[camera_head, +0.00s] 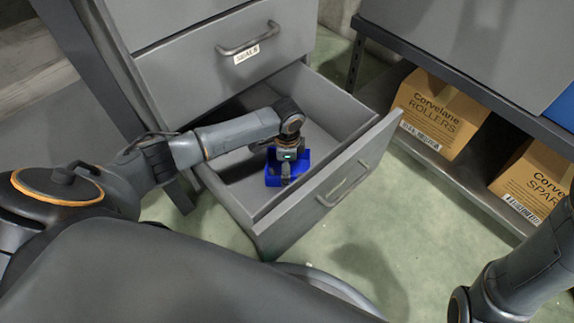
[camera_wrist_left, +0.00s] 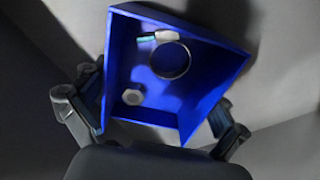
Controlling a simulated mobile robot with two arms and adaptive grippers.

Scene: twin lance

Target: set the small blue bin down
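The small blue bin (camera_head: 272,174) is inside the open drawer (camera_head: 325,112), below my left gripper (camera_head: 287,172). In the left wrist view the bin (camera_wrist_left: 185,85) sits between the two fingers of my left gripper (camera_wrist_left: 155,118), one against each side wall. The gripper looks shut on it. The bin holds a dark ring (camera_wrist_left: 170,60), a pale nut-like piece (camera_wrist_left: 132,97) and a small white and teal piece (camera_wrist_left: 157,37). I cannot tell whether the bin's underside touches the drawer floor. My right gripper is out of view; only part of that arm shows at lower right.
The drawer's front panel (camera_head: 330,190) has a handle and stands pulled out. A closed drawer with a labelled handle (camera_head: 249,40) is above. At right, a shelf (camera_head: 455,178) holds cardboard boxes, including one marked ROLLERS (camera_head: 437,112). The floor (camera_head: 415,235) between is clear.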

